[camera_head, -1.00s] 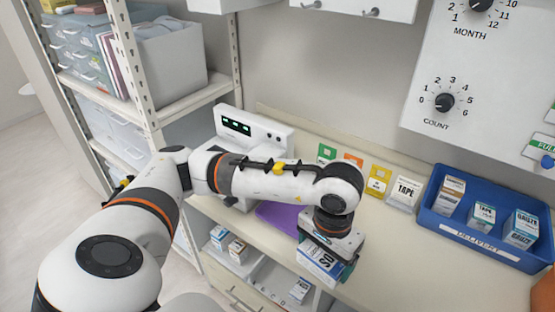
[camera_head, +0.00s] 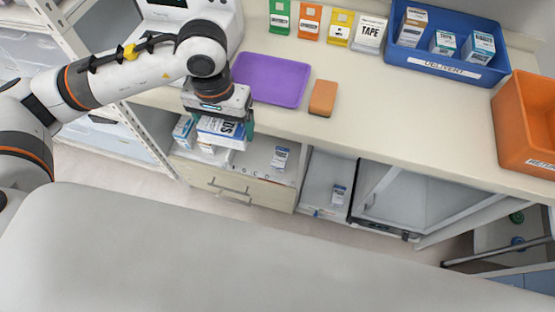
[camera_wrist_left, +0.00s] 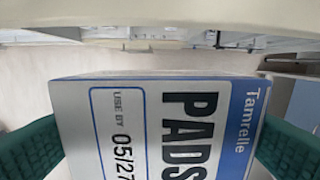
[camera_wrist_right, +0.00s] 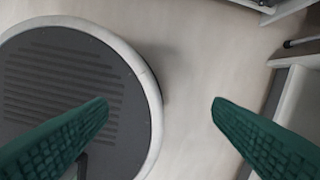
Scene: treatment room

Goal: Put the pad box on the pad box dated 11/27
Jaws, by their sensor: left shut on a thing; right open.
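My left gripper (camera_head: 222,124) is shut on a white and blue pad box (camera_head: 215,136), in front of the counter's front edge and above the open lower shelf. In the left wrist view the held pad box (camera_wrist_left: 140,130) reads "Tamrelle PADS, USE BY 05/27", between the green fingers. Small boxes stand below: some at the left (camera_head: 183,130), partly hidden by the held box, one in the middle bay (camera_head: 280,157) and one farther right (camera_head: 338,192). I cannot read a date of 11/27 on any. My right gripper (camera_wrist_right: 160,102) is open and empty above the floor.
The counter holds a purple tray (camera_head: 270,80), an orange block (camera_head: 323,98), a blue delivery bin (camera_head: 440,66) with boxes, and an orange bin (camera_head: 525,125). A grey padded surface (camera_head: 250,250) fills the foreground.

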